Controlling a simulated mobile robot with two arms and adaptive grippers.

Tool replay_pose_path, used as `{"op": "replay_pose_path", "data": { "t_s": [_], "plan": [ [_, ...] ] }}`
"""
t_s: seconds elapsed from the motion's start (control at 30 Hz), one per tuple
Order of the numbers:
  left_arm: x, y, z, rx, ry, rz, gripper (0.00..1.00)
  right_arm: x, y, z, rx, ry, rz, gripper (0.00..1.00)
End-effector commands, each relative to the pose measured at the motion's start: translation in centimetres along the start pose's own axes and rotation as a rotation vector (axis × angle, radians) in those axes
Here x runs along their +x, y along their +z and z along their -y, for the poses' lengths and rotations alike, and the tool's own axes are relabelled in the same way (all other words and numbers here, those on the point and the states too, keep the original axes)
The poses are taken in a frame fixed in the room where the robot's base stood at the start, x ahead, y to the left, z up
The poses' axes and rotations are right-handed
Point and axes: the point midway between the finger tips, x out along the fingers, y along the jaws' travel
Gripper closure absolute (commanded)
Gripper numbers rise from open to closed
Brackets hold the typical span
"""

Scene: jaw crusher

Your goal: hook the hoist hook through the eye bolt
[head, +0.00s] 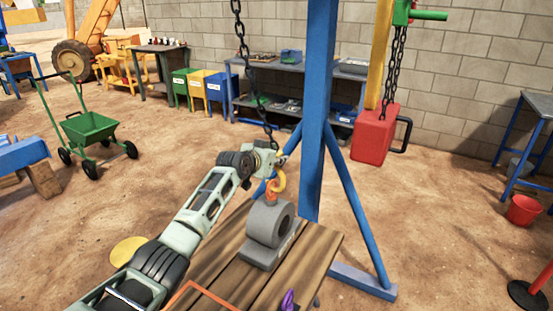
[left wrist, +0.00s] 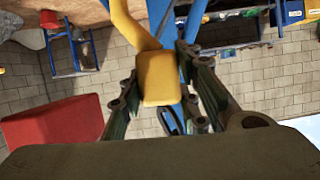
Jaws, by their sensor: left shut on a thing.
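The yellow hoist hook (head: 279,182) hangs at the lower end of a dark chain (head: 243,55). My left gripper (head: 272,163) is shut on its upper part. In the left wrist view the yellow hook (left wrist: 160,80) sits between the two fingers. The orange eye bolt (head: 271,197) stands on top of a grey bearing block (head: 268,224) on a wooden table (head: 313,258). The hook's curve is right at the eye bolt, overlapping it in the picture. I cannot tell whether its tip passes through the eye. My right gripper is not in view.
A blue post (head: 318,100) with slanted braces stands just behind the table. A red block (head: 373,135) with a dark handle hangs from a second chain on the right. A purple object (head: 288,300) is at the table's near edge. Open dirt floor lies to the left.

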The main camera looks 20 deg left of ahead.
Motion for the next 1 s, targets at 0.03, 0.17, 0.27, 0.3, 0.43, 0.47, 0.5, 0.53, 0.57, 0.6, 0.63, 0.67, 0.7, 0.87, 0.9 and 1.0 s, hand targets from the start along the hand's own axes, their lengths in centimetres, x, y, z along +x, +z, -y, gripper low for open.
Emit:
{"op": "replay_pose_path", "data": {
  "t_s": [0.03, 0.17, 0.27, 0.3, 0.43, 0.47, 0.5, 0.53, 0.57, 0.6, 0.63, 0.67, 0.7, 0.87, 0.9, 1.0],
  "plan": [
    [-0.31, -1.02, 0.25, 0.0, -0.002, -0.013, 1.0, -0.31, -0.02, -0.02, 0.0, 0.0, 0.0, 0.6],
    [-0.58, -1.43, 0.56, 0.0, -0.002, -0.012, 1.0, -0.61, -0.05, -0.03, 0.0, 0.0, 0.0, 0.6],
    [-0.63, -1.49, 0.63, 0.0, -0.002, -0.012, 1.0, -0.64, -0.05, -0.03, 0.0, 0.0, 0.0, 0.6],
    [-0.62, -1.45, 0.62, 0.0, -0.001, -0.012, 0.69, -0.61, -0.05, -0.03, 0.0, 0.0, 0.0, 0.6],
    [-0.58, -1.32, 0.6, 0.0, -0.001, -0.01, 0.57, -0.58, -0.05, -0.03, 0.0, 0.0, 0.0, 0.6],
    [-0.57, -1.27, 0.59, 0.0, -0.001, -0.009, 0.55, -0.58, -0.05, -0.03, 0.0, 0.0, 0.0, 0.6],
    [-0.56, -1.21, 0.59, 0.0, -0.001, -0.008, 0.51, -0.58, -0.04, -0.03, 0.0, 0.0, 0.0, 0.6],
    [-0.55, -1.17, 0.58, 0.0, -0.001, -0.007, 0.49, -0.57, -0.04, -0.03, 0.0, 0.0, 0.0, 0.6],
    [-0.54, -1.14, 0.58, 0.0, -0.001, -0.007, 0.48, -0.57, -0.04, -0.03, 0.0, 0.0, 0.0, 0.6],
    [-0.53, -1.1, 0.58, 0.0, -0.001, -0.006, 0.48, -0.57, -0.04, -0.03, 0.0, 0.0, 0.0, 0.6],
    [-0.53, -1.07, 0.58, 0.0, -0.001, -0.005, 0.48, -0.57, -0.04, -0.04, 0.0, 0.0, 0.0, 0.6],
    [-0.52, -1.05, 0.58, 0.0, -0.001, -0.005, 0.48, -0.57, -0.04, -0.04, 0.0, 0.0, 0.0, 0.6],
    [-0.52, -1.02, 0.58, 0.0, -0.001, -0.005, 0.48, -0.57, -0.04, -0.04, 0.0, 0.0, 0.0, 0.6],
    [-0.53, -0.9, 0.6, 0.0, -0.001, -0.003, 0.48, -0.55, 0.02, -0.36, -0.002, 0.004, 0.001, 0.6],
    [-0.59, -0.87, 0.6, 0.0, -0.001, -0.002, 0.48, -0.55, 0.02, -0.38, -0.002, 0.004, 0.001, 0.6],
    [-0.95, -0.8, 0.64, 0.0, -0.001, -0.002, 0.48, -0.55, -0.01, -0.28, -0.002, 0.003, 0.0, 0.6]
  ]
}}
